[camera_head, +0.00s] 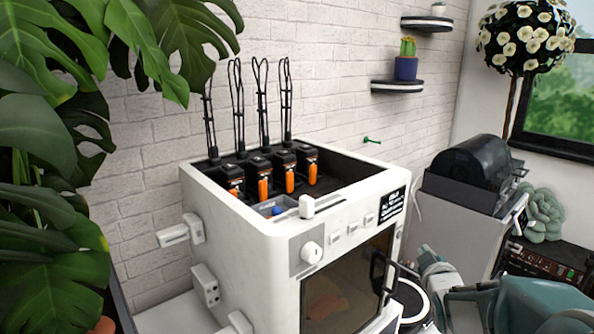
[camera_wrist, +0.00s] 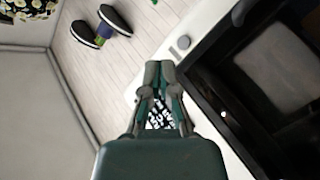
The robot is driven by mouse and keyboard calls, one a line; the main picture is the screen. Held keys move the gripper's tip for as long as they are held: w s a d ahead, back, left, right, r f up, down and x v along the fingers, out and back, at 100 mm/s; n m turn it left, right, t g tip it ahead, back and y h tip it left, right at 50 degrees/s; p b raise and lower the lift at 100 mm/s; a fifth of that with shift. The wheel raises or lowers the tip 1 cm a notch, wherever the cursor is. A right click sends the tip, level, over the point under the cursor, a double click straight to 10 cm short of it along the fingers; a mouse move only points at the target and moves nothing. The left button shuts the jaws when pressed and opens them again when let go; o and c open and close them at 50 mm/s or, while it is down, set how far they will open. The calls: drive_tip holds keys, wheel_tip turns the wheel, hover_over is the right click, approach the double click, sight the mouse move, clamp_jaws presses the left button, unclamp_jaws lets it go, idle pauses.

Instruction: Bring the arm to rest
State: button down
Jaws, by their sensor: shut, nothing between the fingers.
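My gripper (camera_wrist: 160,68) is shut and empty in the wrist view, its two fingertips together. Its fingers lie in front of the black-and-white label of the white machine, part of which shows between them. In the head view, teal-grey parts of my arm show at the lower right, in front of the machine's right side. I cannot make out the fingertips there.
The white machine (camera_head: 269,245) stands in the middle, with several black and orange units (camera_head: 289,170) in its open top. A black-lidded device (camera_head: 470,165) is at right. Plant leaves (camera_head: 45,160) fill the left. Shelves (camera_head: 397,87) hang on the brick wall.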

drive_tip(key=s+a+m+g+y, duration=0.1)
drive_tip(key=s+a+m+g, duration=0.2)
drive_tip(key=s, duration=1.1)
drive_tip(key=s+a+f+m+g+y, duration=0.1)
drive_tip(key=s+a+m+g, duration=0.2)
drive_tip(key=s+a+g, duration=0.4)
drive_tip(key=s+a, duration=0.5)
drive_tip(key=s, duration=0.3)
drive_tip(key=shift+a+f+g+y, duration=0.2)
drive_tip(key=shift+f+g+y, duration=0.1)
drive_tip(key=shift+y, duration=0.1)
